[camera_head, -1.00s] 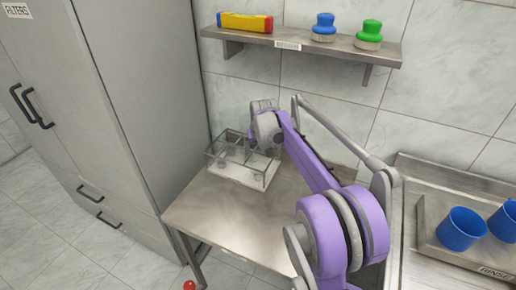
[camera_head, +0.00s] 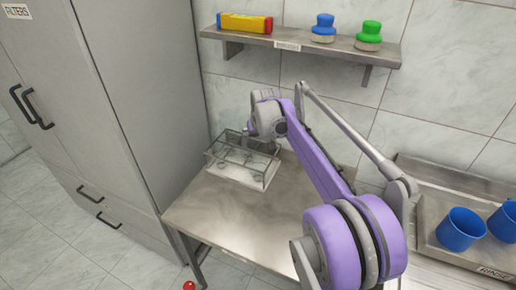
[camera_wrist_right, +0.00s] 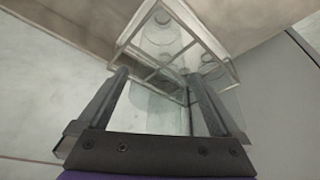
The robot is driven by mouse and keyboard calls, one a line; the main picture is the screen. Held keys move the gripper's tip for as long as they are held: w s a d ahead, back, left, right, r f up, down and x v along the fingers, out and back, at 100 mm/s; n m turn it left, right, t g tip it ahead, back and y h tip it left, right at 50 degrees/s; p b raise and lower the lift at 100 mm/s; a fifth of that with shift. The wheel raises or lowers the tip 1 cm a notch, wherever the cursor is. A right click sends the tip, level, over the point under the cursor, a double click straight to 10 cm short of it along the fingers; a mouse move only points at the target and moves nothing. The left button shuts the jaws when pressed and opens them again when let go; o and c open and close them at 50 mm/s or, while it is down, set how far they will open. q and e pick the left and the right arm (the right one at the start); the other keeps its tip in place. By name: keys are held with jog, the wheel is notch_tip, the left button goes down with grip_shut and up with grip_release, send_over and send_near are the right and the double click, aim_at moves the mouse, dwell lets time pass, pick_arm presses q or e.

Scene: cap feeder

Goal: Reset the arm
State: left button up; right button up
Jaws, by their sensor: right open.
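My right arm reaches in from the lower right of the head view. Its gripper (camera_head: 250,132) is above the back of a clear divided box (camera_head: 236,174) on the steel table. The wrist view shows the two fingers (camera_wrist_right: 156,76) spread wide with nothing between them. The box, in the upper middle of that view (camera_wrist_right: 142,62), lies beyond the fingertips, apart from them. Several round pale shapes show in its compartments, too faint to name. The arm hides part of the tabletop. My left gripper is not in view.
The steel table (camera_head: 205,212) has bare room in front of the box. A grey cabinet (camera_head: 135,100) stands at the left. A wall shelf (camera_head: 300,43) holds a yellow-red-blue box, a blue-topped and a green-topped item. Blue cups (camera_head: 461,229) stand on the tray at right.

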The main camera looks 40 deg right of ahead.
jog(key=v, duration=0.5)
jog(key=shift+s+a+r, duration=0.1)
jog(key=shift+r, duration=0.3)
jog(key=shift+s+a, duration=0.1)
jog(key=shift+a, duration=0.1)
jog(key=s+a+f+n+p, duration=0.1)
jog(key=s+a+f, duration=0.3)
jog(key=s+a, duration=0.4)
jog(key=s+a+f+n+y+p, duration=0.1)
jog(key=s+a+f+n, duration=0.1)
jog(key=s+a, duration=0.6)
jog(key=s+a+f+n+t+y+p, duration=0.1)
jog(key=s+a+f+n, duration=0.1)
jog(key=s+a+f, duration=0.3)
jog(key=s+a, duration=0.3)
jog(key=shift+f, duration=0.35)
